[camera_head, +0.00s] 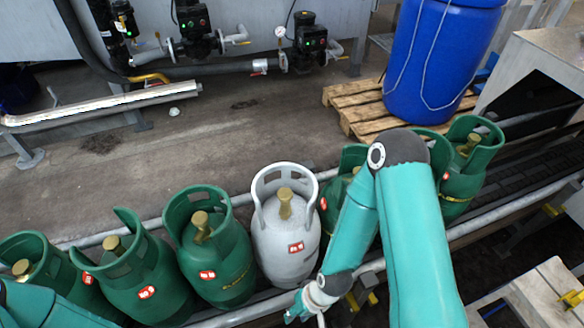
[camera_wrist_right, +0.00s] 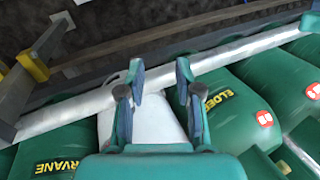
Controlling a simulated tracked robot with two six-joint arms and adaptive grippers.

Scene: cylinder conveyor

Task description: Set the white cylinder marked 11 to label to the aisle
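The white cylinder (camera_head: 285,250) stands upright in the row on the conveyor in the head view, with a red label on its front; its number is too small to read surely. In the right wrist view its pale body (camera_wrist_right: 158,120) lies beyond and between the fingers. My right gripper (camera_head: 308,304) is low in front of the white cylinder, towards its lower right. In the wrist view the right gripper (camera_wrist_right: 160,78) has its fingers apart, with nothing clearly held. A teal part of my left arm shows at the bottom left corner; its gripper is out of frame.
Green cylinders (camera_head: 215,260) stand close on both sides of the white one. A metal rail (camera_wrist_right: 250,50) runs along the row. Behind lies an open concrete aisle (camera_head: 220,130), with a wooden pallet (camera_head: 352,100) bearing a blue barrel (camera_head: 440,55) and pipework at the back.

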